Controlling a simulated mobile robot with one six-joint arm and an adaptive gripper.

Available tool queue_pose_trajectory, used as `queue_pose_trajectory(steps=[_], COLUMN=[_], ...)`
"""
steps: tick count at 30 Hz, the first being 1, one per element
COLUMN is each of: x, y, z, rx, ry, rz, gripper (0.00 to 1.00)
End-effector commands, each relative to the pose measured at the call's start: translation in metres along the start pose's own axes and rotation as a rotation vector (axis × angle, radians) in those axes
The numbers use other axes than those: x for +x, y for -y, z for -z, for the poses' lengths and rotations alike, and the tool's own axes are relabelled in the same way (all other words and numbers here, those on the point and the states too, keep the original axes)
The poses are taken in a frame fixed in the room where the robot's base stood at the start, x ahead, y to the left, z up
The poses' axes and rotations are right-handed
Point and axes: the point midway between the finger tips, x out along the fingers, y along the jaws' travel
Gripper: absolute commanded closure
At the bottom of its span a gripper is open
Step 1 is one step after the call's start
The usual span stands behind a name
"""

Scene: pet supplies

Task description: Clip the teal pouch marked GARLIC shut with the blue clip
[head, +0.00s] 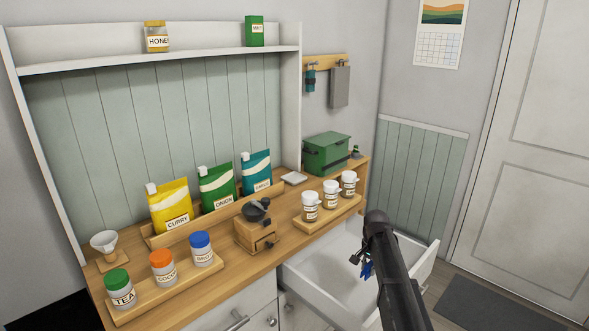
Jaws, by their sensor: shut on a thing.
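The teal pouch (256,172) stands upright at the right end of a row of pouches on a wooden rack at the back of the counter. Its label is small but appears to read GARLIC. A pale spout or cap shows at its top left corner. My gripper (362,262) is over the open white drawer, low and to the right of the pouch, well apart from it. It is shut on the blue clip (367,271), which is small and partly hidden by my dark arm.
A green ONION pouch (216,187) and a yellow CURRY pouch (170,207) stand left of the teal one. A grinder (257,232) stands in front. White-lidded jars (330,194) and a green box (327,153) are at right. The open drawer (330,277) juts out below the counter.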

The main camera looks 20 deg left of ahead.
Motion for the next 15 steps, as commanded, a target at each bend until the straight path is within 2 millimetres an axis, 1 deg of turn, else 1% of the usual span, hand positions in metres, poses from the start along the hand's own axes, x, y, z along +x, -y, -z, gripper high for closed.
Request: queue_pose_trajectory(steps=[1, 5, 15], x=[-0.009, -0.026, -0.084], y=[0.0, 0.0, 0.0], z=[0.0, 0.0, 0.0], rx=[0.0, 0.0, 0.0], ry=[0.0, 0.0, 0.0], rz=[0.0, 0.0, 0.0], gripper=[0.9, 0.9, 0.9])
